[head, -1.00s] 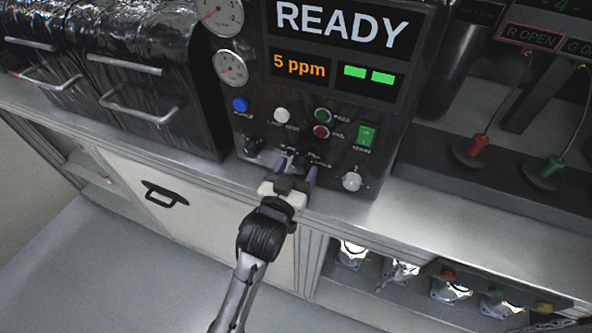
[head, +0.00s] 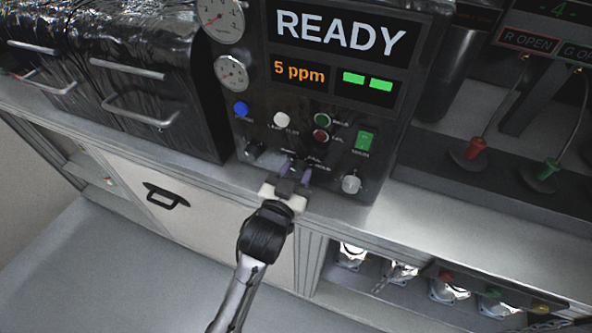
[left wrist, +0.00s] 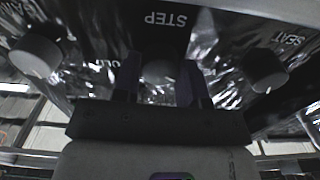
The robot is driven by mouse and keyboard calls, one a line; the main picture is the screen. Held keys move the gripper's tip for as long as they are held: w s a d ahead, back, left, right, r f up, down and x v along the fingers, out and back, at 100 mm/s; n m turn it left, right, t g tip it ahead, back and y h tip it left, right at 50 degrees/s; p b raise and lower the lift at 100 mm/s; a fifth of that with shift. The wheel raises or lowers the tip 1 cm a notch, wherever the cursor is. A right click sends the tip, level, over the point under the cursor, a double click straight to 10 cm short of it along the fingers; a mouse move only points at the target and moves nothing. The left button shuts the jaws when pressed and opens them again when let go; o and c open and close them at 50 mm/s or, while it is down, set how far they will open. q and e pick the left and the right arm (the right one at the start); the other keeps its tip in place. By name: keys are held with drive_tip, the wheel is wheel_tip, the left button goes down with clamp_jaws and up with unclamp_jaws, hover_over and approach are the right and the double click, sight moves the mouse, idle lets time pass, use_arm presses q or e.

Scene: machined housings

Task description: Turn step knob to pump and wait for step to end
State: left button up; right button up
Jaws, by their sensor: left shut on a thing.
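The step knob (left wrist: 160,72) is a small rounded knob under the upside-down STEP label in the left wrist view. My left gripper (head: 293,173) is shut on it, with one finger on each side; in the left wrist view the gripper (left wrist: 160,82) spans the knob. In the head view the fingers hide most of the knob, and I cannot read its pointer setting. The panel display (head: 340,32) reads READY. Below it, an orange readout (head: 299,70) shows 5 ppm beside two green bars (head: 367,81). My right gripper is not in view.
A dark knob (head: 254,149) and a pale knob (head: 351,184) flank the gripper. Two gauges are upper left. The counter edge runs below.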

use_arm(q)
drive_tip(key=m+p, duration=0.4)
drive_tip(key=p, duration=0.1)
drive_tip(key=shift+r+m+p, duration=0.2)
drive_tip(key=shift+m+p, duration=0.15)
drive_tip(key=shift+m, duration=0.05)
drive_tip(key=shift+f+m+p, duration=0.15)
drive_tip(key=shift+m+p, duration=1.05)
drive_tip(key=shift+m, duration=0.3)
drive_tip(key=shift+f, duration=0.1)
drive_tip(key=o, duration=0.9)
drive_tip(key=shift+s, duration=0.1)
